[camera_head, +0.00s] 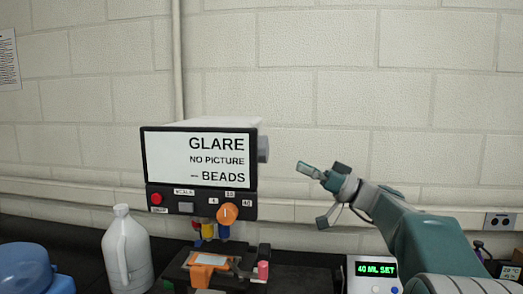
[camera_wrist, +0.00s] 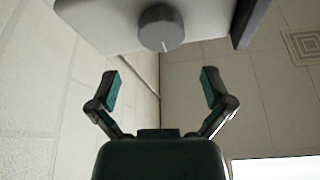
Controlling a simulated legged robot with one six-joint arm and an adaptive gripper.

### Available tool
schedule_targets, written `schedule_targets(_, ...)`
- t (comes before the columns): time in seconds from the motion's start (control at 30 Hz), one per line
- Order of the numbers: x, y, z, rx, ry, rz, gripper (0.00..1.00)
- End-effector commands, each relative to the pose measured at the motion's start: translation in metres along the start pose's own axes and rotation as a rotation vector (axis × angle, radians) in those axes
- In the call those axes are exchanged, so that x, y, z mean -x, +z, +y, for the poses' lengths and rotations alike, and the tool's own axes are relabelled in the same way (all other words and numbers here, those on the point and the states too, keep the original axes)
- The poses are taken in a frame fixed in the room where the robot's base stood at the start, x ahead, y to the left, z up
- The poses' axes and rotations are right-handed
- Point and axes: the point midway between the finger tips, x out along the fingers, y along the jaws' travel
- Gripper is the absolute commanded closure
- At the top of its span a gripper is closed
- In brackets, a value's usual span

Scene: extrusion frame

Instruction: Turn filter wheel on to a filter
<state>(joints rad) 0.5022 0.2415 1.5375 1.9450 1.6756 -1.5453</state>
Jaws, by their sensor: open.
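An instrument box (camera_head: 205,125) has a lit screen (camera_head: 200,160) reading "GLARE", "NO PICTURE" and "BEADS". A grey round knob (camera_head: 263,148) sits on its right side; the wrist view shows this knob (camera_wrist: 162,28) with a pale index line. An orange knob (camera_head: 228,213) is on the front panel, with labels including 10, 4 and 40 around it. I cannot tell for sure which knob is the filter wheel. My gripper (camera_head: 315,195) is open and empty, right of the box. In the wrist view my gripper (camera_wrist: 160,73) points at the grey knob, which lies beyond the fingertips, untouched.
A white jug (camera_head: 127,250) stands left of the box. An orange-topped fixture (camera_head: 207,268) and a small red item (camera_head: 262,270) are below it. A display unit (camera_head: 376,272) reads "40 ML SET". A blue container (camera_head: 35,268) is at left. The wall is behind.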

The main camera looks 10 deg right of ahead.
Motion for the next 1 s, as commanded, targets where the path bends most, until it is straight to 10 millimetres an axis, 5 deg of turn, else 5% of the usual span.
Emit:
schedule_targets(0.4, -0.075, 0.001, -0.001, -0.004, -0.003, -0.002, 0.00)
schedule_targets(0.83, -0.089, 0.001, 0.000, -0.004, 0.001, -0.002, 0.00)
schedule_targets(0.87, -0.089, 0.001, 0.000, -0.004, 0.001, -0.002, 0.04)
schedule_targets(1.0, -0.089, 0.001, 0.000, -0.004, 0.001, -0.002, 0.62)
